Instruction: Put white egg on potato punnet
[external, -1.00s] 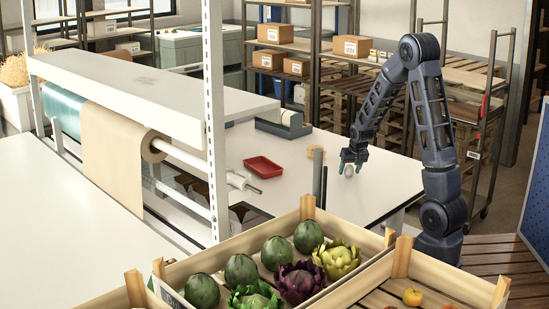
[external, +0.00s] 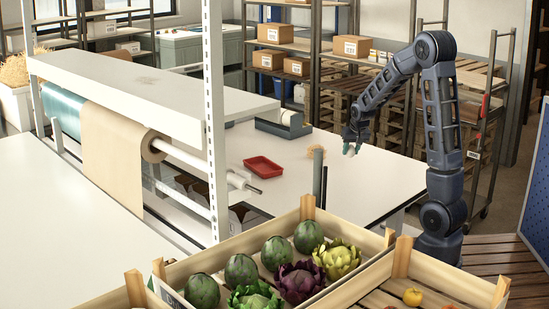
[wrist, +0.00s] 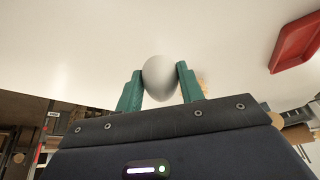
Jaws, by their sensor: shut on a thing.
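My gripper (external: 351,148) is shut on the white egg (wrist: 159,77) and holds it above the right part of the white table (external: 385,190). In the wrist view the egg sits between the two green fingers of my gripper (wrist: 160,84). In the external view the egg is small and partly hidden by the fingers. A shallow red punnet (external: 263,169) lies on the table, to the left of my gripper and apart from it. It also shows in the wrist view at the upper right (wrist: 291,38). It looks empty.
A dark post (external: 317,172) stands between the punnet and my gripper in the picture. A small tan item (external: 316,151) lies near it. Vegetable crates (external: 388,240) stand in front. The table around the punnet is mostly clear.

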